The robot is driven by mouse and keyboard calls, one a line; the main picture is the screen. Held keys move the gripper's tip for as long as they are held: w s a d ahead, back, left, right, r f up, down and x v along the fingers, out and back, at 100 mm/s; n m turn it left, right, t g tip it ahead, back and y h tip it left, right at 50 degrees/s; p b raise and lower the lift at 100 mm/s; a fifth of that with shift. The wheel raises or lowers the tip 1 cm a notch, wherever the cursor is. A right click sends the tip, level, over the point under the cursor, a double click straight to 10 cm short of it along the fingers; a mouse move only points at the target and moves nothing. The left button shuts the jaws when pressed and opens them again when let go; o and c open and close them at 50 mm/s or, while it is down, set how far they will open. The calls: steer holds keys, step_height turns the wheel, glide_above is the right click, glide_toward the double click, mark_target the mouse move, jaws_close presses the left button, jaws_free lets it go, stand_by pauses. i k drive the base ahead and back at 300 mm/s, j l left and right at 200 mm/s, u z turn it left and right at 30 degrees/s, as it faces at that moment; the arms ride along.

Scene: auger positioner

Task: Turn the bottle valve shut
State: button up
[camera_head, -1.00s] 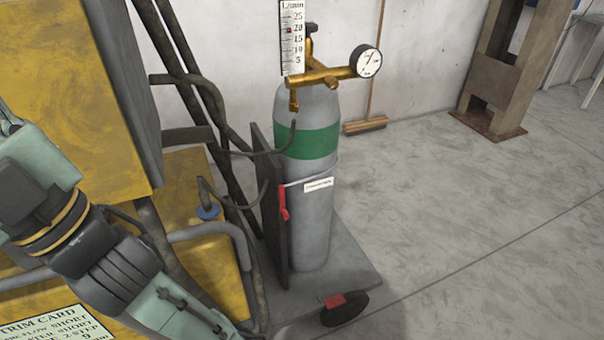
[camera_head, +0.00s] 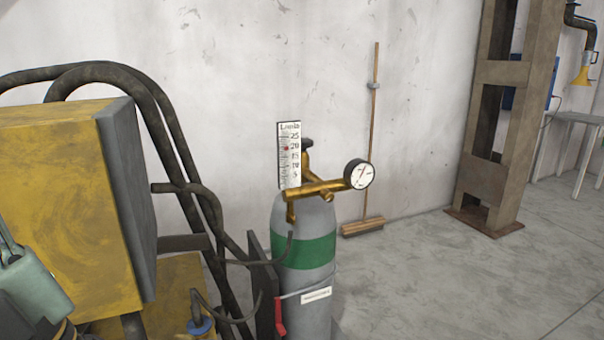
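The grey gas bottle (camera_head: 309,285) with a green band stands upright on a cart. On its top is a brass fitting (camera_head: 318,191) with a round pressure gauge (camera_head: 360,174) at its right end. Part of my arm shows at the lower left, apart from the bottle. My gripper is out of view.
A yellow machine (camera_head: 60,190) with a grey side stands at the left, with dark hoses (camera_head: 170,140) between it and the bottle. A broom (camera_head: 374,130) leans on the wall behind. A rusty steel post (camera_head: 497,120) stands at the right. The floor right of the bottle is clear.

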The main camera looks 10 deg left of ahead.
mark_target(307, 142)
steer(key=i+l, duration=0.5)
steer(key=l, duration=0.25)
steer(key=i+l+u, duration=0.1)
steer(key=i+l, duration=0.4)
steer(key=l, duration=0.25)
steer(key=i+l, duration=0.4)
steer(key=i, duration=0.35)
steer(key=i+l+u, duration=0.15)
steer(key=i, duration=0.3)
steer(key=k+j, duration=0.1)
steer(key=j, duration=0.2)
steer(key=k+j, duration=0.15)
steer(key=j, duration=0.15)
